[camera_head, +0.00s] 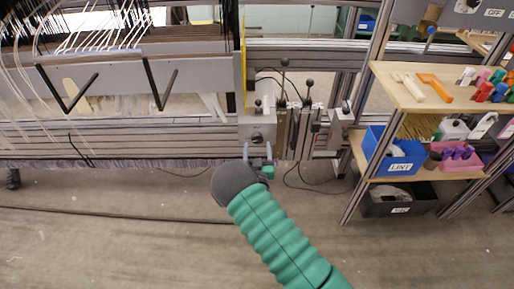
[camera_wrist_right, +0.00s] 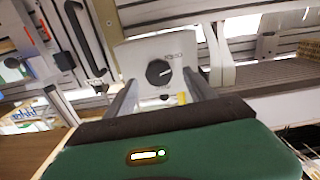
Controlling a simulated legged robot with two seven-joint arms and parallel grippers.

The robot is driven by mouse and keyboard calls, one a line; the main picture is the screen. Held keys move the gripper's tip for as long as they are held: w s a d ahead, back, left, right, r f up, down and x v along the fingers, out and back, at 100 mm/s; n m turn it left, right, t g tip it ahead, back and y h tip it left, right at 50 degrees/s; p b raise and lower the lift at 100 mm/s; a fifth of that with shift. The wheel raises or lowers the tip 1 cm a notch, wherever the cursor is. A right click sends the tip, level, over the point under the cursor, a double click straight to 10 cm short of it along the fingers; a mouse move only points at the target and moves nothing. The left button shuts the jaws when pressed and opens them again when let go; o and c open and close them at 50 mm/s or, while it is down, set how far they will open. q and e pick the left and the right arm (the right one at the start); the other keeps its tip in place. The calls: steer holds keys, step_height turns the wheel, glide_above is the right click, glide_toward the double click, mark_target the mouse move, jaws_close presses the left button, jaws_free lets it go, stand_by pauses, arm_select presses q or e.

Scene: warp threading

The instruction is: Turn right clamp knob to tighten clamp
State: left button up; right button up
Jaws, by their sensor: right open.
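The right clamp knob (camera_wrist_right: 158,72) is a round black knob on a light grey clamp plate (camera_wrist_right: 132,52). In the right wrist view it sits between and beyond my open fingers. In the head view the knob (camera_head: 257,137) is on the grey block at the right end of the loom's rail. My right gripper (camera_head: 258,152) is just below and in front of it, fingers pointing up at the block. The fingers also show in the right wrist view (camera_wrist_right: 160,92), with nothing between them. I cannot tell whether a fingertip touches the plate. My left gripper is not in view.
Levers with black ball tops (camera_head: 309,85) stand right of the block. The loom beam and threads extend left. Cables lie on the open floor below.

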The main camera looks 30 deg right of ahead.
mark_target(257, 141)
steer(key=x, duration=0.3)
steer(key=shift+w+d+b, duration=0.2)
steer(key=shift+d+b, duration=0.05)
steer(key=shift+b, duration=0.15)
steer(key=c, duration=1.4)
steer(key=shift+o, duration=0.2)
